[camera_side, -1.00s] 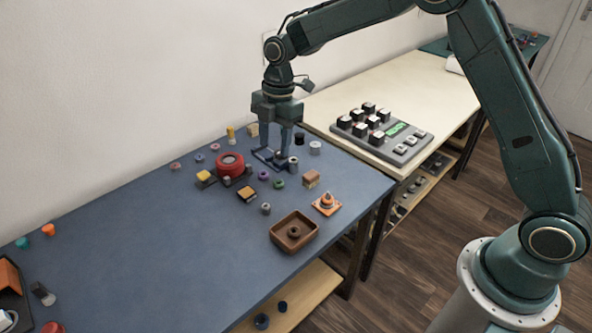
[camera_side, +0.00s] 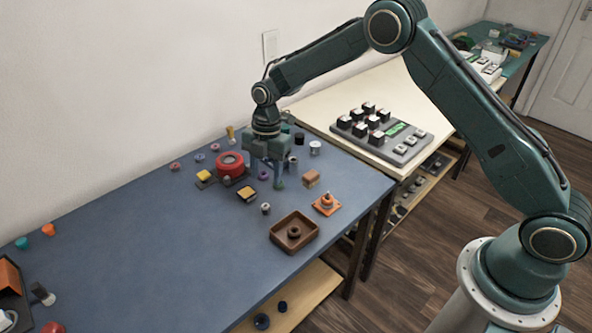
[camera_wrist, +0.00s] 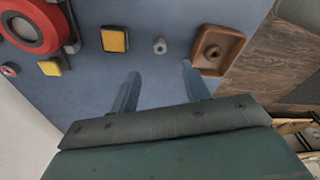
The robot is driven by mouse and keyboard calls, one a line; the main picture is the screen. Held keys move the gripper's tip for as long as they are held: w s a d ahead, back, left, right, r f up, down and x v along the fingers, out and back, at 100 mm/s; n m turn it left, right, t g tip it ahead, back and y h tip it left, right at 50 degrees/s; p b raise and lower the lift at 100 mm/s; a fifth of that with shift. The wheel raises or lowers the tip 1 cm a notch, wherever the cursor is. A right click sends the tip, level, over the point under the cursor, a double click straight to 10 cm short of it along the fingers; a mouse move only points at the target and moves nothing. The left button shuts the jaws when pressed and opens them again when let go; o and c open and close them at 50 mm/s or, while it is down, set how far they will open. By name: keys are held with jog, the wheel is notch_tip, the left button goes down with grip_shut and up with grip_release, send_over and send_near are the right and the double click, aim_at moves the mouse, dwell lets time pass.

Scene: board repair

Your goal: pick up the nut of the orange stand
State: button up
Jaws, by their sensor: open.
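The orange stand (camera_side: 327,204) sits near the right front edge of the blue table in the side view, an orange base with an upright centre. A small greyish part, which may be its nut, shows at the top, but it is too small to make out. My gripper (camera_side: 265,176) is open and empty, pointing down over the table, left of and behind the stand and apart from it. In the wrist view, my gripper (camera_wrist: 160,70) shows two separated fingers with nothing between them. The orange stand does not show there.
A brown tray (camera_side: 293,232) with a round piece inside lies left of the stand. A small grey cylinder (camera_side: 266,208), yellow-topped block (camera_side: 246,193), red round part (camera_side: 230,163) and tan block (camera_side: 311,179) are nearby. The table's left middle is clear.

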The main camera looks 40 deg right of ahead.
send_over(265, 213)
jog(key=w+d, duration=0.1)
jog(key=d, duration=0.1)
jog(key=shift+w+f, duration=0.1)
jog(key=shift+f, duration=2.35)
jog(key=shift+a+f, duration=0.2)
jog(key=shift+f, duration=1.1)
jog(key=shift+a+f, duration=0.2)
jog(key=shift+f, duration=1.05)
grip_shut()
